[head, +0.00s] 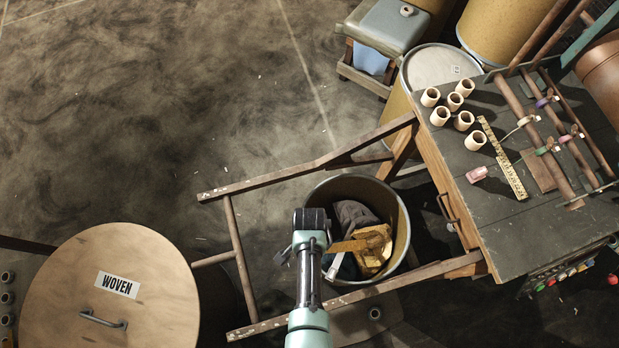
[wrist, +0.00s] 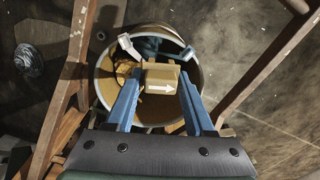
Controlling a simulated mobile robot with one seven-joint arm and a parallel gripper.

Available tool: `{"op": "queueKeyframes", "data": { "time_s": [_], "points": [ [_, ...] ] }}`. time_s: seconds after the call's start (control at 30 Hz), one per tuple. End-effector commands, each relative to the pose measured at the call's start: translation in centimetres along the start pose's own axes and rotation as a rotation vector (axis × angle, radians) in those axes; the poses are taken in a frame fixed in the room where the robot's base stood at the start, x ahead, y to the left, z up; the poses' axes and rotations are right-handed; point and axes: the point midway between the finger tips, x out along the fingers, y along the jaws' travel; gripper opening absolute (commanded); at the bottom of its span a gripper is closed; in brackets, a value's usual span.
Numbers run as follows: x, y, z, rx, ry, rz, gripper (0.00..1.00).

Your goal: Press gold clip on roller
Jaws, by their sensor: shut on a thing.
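My gripper (wrist: 160,78) has blue fingers, which are closed on a gold-tan block (wrist: 160,74) with a white arrow on its face, seemingly the gold clip. In the wrist view it hangs over the open bin. In the head view my arm's end is beside the bin (head: 403,222), and I cannot clearly make out the fingers there. The roller appears to be one of the brown rods (head: 516,98) on the dark bench at the right, carrying small coloured rings with pale tags. My gripper is well away from the rods.
The bench (head: 555,232) holds several cream tubes (head: 475,140), a yellow ruler (head: 503,160) and a pink piece (head: 477,174). A wooden frame (head: 233,240) surrounds the bin, which holds cloth and gold-brown scrap. A lidded drum marked WOVEN (head: 150,250) stands lower left. The upper-left floor is clear.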

Motion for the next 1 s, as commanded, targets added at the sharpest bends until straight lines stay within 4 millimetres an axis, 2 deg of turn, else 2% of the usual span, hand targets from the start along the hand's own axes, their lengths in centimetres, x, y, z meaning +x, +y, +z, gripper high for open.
{"op": "queueKeyframes", "data": {
  "time_s": [0.2,0.6,1.0],
  "points": [
    [-0.03,-0.02,-0.01,0.209,0.0,0.0,0.01],
    [-0.03,-0.02,0.0,0.276,0.0,0.0,0.01],
    [-0.04,0.01,0.02,0.79,0.0,0.0,0.01]
  ]
}}
